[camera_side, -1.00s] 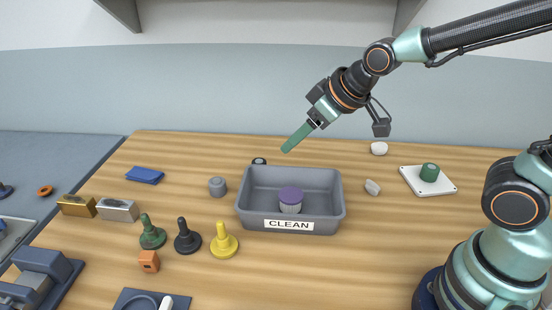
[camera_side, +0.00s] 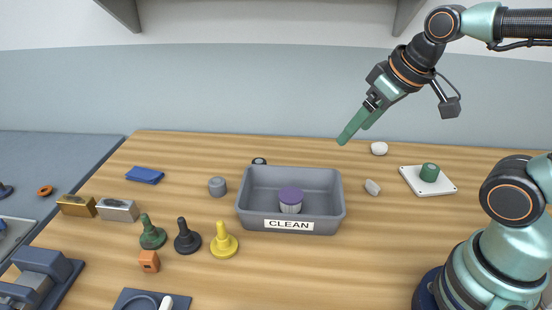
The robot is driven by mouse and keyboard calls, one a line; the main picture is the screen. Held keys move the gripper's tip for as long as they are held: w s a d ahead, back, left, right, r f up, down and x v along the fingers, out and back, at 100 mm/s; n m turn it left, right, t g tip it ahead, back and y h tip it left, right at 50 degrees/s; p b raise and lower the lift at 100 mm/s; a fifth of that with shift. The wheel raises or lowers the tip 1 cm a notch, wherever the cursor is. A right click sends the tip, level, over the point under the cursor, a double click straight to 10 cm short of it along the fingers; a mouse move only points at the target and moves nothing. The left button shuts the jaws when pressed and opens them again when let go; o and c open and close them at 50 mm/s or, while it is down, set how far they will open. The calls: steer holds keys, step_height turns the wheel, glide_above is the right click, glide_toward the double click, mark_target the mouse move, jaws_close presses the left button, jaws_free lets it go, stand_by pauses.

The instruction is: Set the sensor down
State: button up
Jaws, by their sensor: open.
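My gripper (camera_side: 358,131) is up in the air above the back edge of the table, to the right of the grey bin. Its two green fingers are a little apart, with nothing seen between them. The grey bin (camera_side: 328,208), labelled CLEAN, stands on the wooden table. A purple-topped cylinder with a pale ribbed side (camera_side: 290,201) stands upright inside it, apart from my gripper. I cannot tell which thing in view is the sensor.
A white plate (camera_side: 447,188) with a green cylinder (camera_side: 429,172) lies at right. Small pale objects (camera_side: 379,148) (camera_side: 372,187) lie near the bin. Green, black and yellow knobbed pieces (camera_side: 224,241) stand at front left. A blue cloth-like item (camera_side: 145,175) lies behind. The front right-centre table is clear.

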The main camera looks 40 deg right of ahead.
steer(key=w+a+n+y, duration=0.1)
steer(key=w+a+n, duration=0.6)
steer(key=a+n, duration=0.1)
steer(key=n+g+y, duration=0.1)
steer(key=n+g, duration=0.2)
steer(key=n, duration=1.8)
glide_above(149, 257)
steer(key=s+d, duration=0.2)
steer(key=f, duration=1.8)
steer(key=shift+s+a, duration=0.1)
steer(key=shift+a, duration=0.15)
steer(key=shift+w+a+x, duration=0.1)
steer(key=shift+w+x, duration=0.1)
steer(key=shift+x, duration=1.35)
steer(key=shift+w+a+x, duration=0.1)
steer(key=shift+w+x, duration=0.1)
steer(key=shift+x, duration=1.3)
steer(key=shift+r, duration=0.15)
jaws_close()
